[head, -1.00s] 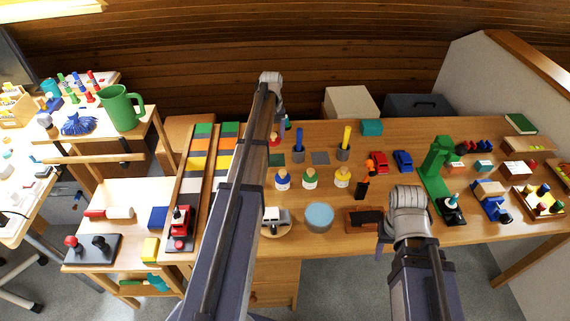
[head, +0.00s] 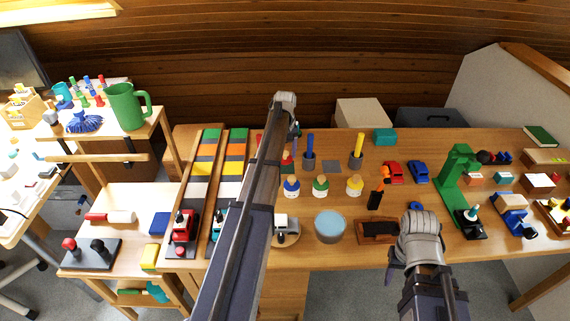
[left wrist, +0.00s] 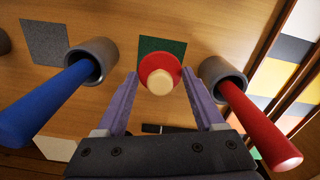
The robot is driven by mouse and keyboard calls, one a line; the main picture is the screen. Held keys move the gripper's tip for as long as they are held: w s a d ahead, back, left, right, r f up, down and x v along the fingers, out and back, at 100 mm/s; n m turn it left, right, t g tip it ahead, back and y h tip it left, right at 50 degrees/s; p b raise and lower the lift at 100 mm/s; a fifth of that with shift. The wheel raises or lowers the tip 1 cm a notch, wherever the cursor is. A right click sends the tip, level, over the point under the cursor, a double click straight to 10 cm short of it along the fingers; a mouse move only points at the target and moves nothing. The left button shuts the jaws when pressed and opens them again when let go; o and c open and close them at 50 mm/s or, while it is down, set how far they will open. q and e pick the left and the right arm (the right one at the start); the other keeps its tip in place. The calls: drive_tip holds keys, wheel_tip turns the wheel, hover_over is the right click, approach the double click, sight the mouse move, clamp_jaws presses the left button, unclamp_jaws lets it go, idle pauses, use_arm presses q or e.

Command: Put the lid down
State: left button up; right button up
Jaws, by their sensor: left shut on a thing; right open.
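The lid (left wrist: 162,75) is a red disc with a pale wooden knob. In the left wrist view it sits between the two fingers of my left gripper (left wrist: 160,88), which is shut on it. A dark green square (left wrist: 150,45) lies on the table behind the lid. I cannot tell whether the lid touches it. In the head view my left gripper (head: 291,138) is over the back middle of the table, partly hidden by my arm. My right gripper (head: 408,262) is over the front edge, its fingers mostly hidden; it is open and holds nothing visible.
Grey cups with a blue peg (left wrist: 45,100) and a red peg (left wrist: 262,125) stand close on either side of the lid. Jars with blue (head: 291,187), green (head: 320,187) and yellow (head: 354,186) lids stand nearer. A grey square (head: 332,167) lies bare to the right.

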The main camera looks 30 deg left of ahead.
sight(285, 158)
use_arm(q)
drive_tip(key=shift+f+b, duration=1.65)
drive_tip(key=shift+f, duration=0.15)
drive_tip(key=shift+f, duration=0.1)
drive_tip(key=shift+f, duration=0.15)
drive_tip(key=o, duration=1.3)
drive_tip(key=shift+r, duration=0.2)
wheel_tip(285, 158, up, 12)
drive_tip(key=p, duration=1.2)
drive_tip(key=shift+r, duration=0.1)
